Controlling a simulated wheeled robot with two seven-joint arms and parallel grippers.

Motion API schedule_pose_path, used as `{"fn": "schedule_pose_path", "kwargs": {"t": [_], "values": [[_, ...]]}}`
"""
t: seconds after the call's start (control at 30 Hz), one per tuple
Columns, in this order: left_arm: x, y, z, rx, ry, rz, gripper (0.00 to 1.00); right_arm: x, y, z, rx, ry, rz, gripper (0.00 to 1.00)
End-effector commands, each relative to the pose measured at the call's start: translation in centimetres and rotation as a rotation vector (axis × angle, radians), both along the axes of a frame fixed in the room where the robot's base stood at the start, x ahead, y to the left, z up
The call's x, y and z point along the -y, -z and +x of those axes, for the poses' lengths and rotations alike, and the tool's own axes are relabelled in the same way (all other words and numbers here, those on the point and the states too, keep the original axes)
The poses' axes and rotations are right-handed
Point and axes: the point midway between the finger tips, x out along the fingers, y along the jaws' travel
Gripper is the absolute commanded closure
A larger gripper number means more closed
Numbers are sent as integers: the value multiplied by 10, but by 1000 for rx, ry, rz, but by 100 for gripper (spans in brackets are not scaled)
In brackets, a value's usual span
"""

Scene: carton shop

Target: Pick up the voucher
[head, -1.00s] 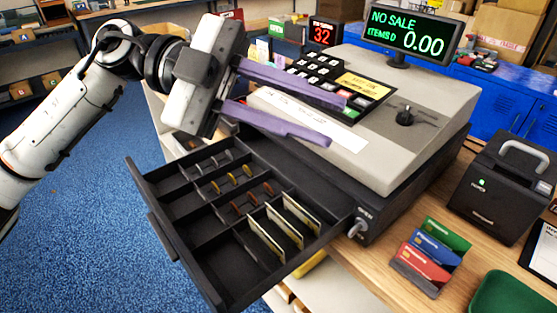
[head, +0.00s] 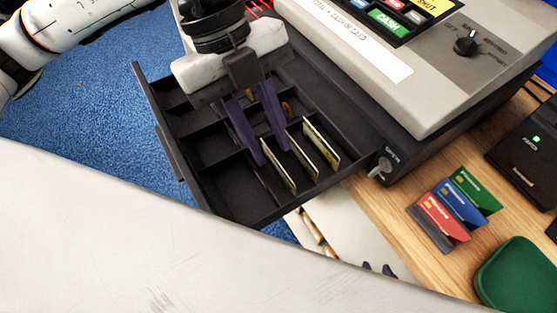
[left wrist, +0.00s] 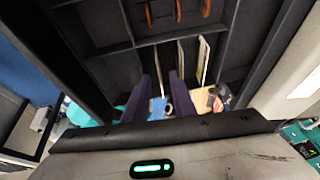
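Several thin pale slips stand on edge in the open black drawer (head: 215,205): a left one (head: 280,168), a middle one (head: 303,158) and a right one (head: 322,146). I cannot read which is the voucher. My left gripper (head: 275,156) is open and points down into the drawer. In the left wrist view its fingers (left wrist: 159,92) lie either side of the line of the left slip (left wrist: 158,73); contact is not clear. Two purple tips of my right gripper (head: 377,268) show apart at the lower edge, mostly hidden behind my pale arm link.
The till body (head: 420,90) stands right behind the drawer, with a key in the lock (head: 381,166). A card stand (head: 450,212), a green tray (head: 520,275) and a black printer (head: 530,150) are on the counter. Drawer dividers and walls surround the slips closely.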

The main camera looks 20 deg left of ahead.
Motion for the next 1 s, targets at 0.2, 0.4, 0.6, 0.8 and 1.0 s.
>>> {"fn": "schedule_pose_path", "kwargs": {"t": [0.2, 0.4, 0.6, 0.8, 1.0], "values": [[11, 26, -7, -2, 1, 0, 76, 0, -5, 0, 1, 0, 0, 69], [12, 30, -7, 2, 0, 0, 76, 0, -5, 0, 2, 0, 0, 69], [12, 30, -7, 1, 1, -1, 95, 0, -5, 1, 2, -1, 0, 69], [12, 29, -7, 1, 1, -1, 100, 0, -5, 1, 4, 0, 0, 69], [12, 29, -7, 1, 1, -1, 100, 0, -6, 2, 5, 0, 0, 69]]}}
